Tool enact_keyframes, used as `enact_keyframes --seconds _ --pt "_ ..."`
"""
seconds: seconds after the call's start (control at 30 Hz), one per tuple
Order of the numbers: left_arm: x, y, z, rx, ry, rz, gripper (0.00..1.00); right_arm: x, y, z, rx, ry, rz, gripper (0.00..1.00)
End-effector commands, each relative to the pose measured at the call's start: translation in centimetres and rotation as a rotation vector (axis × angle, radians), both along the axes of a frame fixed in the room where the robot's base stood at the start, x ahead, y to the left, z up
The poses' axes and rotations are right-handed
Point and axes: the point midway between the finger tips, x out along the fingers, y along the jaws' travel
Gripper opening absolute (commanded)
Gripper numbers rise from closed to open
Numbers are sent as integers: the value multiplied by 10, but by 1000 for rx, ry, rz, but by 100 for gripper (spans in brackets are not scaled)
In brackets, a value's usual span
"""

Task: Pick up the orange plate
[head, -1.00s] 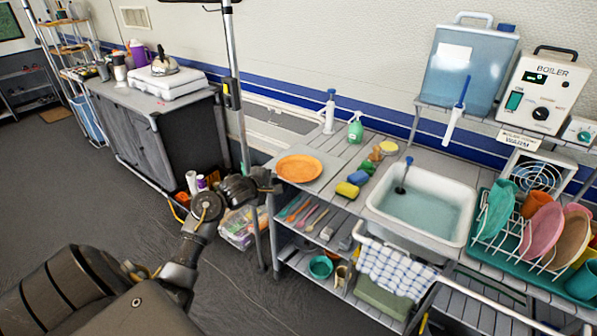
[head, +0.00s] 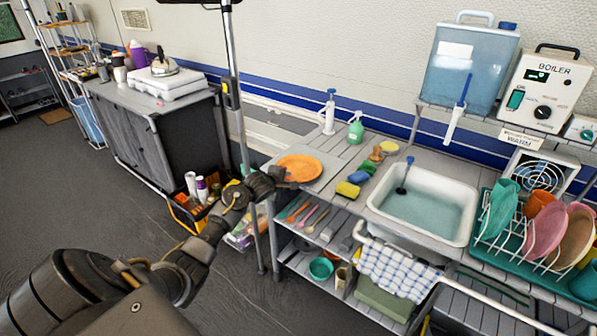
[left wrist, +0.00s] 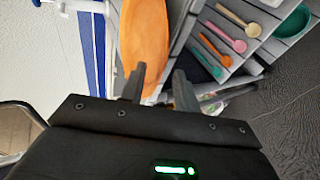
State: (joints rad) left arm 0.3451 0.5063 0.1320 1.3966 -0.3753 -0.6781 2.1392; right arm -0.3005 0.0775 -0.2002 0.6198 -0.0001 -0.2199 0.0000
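The orange plate (head: 303,167) lies flat on the left end of the grey slatted counter (head: 345,150). In the left wrist view the plate (left wrist: 147,35) fills the top centre. My left gripper (head: 283,175) is at the plate's left near edge. In the left wrist view its two fingers (left wrist: 160,85) are apart, with a gap between them, and the plate's near edge shows at this gap. I cannot tell whether a finger touches the plate. My right gripper is not in view.
A sponge (head: 347,190), a green spray bottle (head: 356,131) and a white pump bottle (head: 328,115) stand right of the plate. The sink (head: 420,235) and dish rack (head: 515,240) are further right. A vertical pole (head: 238,100) rises behind my left arm. Colored spoons (head: 300,212) lie on the shelf below.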

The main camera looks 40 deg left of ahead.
Motion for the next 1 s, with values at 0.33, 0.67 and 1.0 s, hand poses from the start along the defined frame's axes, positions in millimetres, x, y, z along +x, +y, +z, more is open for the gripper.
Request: enact_keyframes --seconds 0.33,0.67,1.0 --pt "3 1 -1 0 -1 0 22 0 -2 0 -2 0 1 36" --pt "2 1 -1 0 -2 0 0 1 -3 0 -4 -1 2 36" --pt "3 0 5 0 -3 0 0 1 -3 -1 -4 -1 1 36"
